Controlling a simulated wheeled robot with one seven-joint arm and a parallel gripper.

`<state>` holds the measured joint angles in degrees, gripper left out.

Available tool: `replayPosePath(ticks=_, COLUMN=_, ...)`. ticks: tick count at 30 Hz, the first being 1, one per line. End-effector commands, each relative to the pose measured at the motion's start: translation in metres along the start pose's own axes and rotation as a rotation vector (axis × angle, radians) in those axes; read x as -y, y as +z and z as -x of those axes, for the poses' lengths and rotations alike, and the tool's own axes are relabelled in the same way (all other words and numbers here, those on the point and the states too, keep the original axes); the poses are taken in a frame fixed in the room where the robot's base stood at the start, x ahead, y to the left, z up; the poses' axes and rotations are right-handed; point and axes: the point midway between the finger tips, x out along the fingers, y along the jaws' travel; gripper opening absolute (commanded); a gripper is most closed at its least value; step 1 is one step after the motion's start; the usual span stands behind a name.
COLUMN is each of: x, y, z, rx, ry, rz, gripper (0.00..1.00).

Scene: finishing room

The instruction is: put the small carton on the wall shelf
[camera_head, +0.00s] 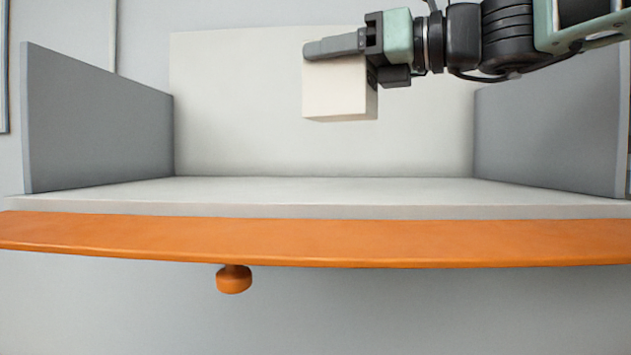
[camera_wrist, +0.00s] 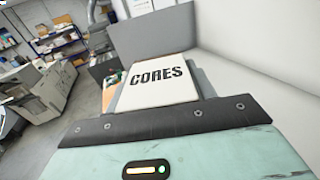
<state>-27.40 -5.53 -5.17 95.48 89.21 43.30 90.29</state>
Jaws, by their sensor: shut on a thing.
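The small carton (camera_head: 338,92) is a cream-white box. My gripper (camera_head: 335,48) is shut on it and holds it up above the wall shelf's board, apart from it, in the head view. In the wrist view the carton (camera_wrist: 157,86) shows a face printed "CORES", just beyond the gripper's dark edge. The wall shelf (camera_head: 320,190) is a pale board with a white back panel, grey side panels and an orange front strip. No other thing shows on its visible surface. The far finger is hidden behind the carton.
Grey side panels (camera_head: 100,120) and (camera_head: 550,135) stand at both ends of the shelf. An orange knob (camera_head: 234,279) hangs under the front strip (camera_head: 300,240). The board between the panels is clear. A room with blue racks (camera_wrist: 60,48) shows in the wrist view.

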Motion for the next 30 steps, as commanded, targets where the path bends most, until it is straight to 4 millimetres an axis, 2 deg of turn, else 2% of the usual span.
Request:
replayPosePath(ticks=2, x=0.0, y=-0.005, z=0.0, rx=-0.001, ry=0.001, rz=0.0, gripper=0.26)
replayPosePath(ticks=9, x=0.0, y=-0.046, z=0.0, rx=-0.003, ry=0.001, rz=-0.003, gripper=0.26)
replayPosePath(ticks=14, x=0.0, y=-0.06, z=0.0, rx=-0.001, ry=0.0, rz=-0.001, gripper=0.26)
replayPosePath(ticks=21, x=-0.001, y=-0.093, z=-0.001, rx=-0.002, ry=0.002, rz=-0.002, gripper=0.26)
replayPosePath(ticks=30, x=0.0, y=-0.099, z=0.0, rx=0.001, ry=0.0, rz=0.001, gripper=0.26)
